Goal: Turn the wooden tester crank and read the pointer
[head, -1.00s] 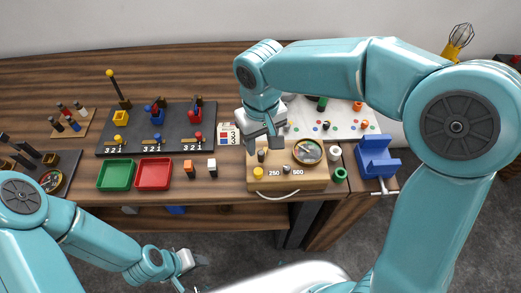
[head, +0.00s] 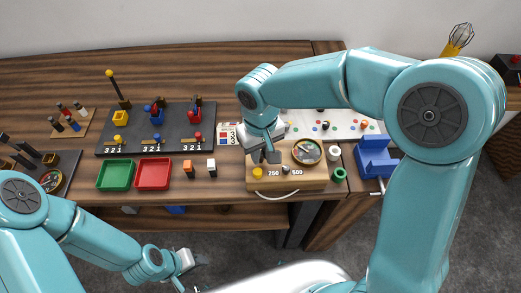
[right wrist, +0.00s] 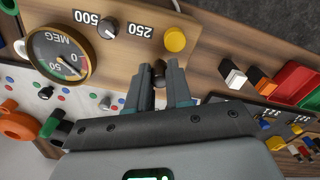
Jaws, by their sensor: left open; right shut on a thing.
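The wooden tester (head: 315,183) stands at the table's front edge, with a round dial (head: 306,152), a yellow button (head: 258,173) and a selector knob (head: 286,170) between 250 and 500. In the right wrist view the dial (right wrist: 58,57) is marked MEG, with 0 and 50; its exact pointer reading is too small to tell. My right gripper (head: 265,157) is down at the tester, left of the dial. The right wrist view shows its fingers shut on a dark crank knob (right wrist: 159,68). My left gripper (head: 190,263) is open and empty, low before the table.
Green (head: 115,175) and red (head: 153,174) trays and small blocks lie left of the tester. A dark board (head: 175,130) with coloured parts is behind them. A blue vise (head: 376,157) and a green ring (head: 339,174) stand to the right. A cable hangs in front.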

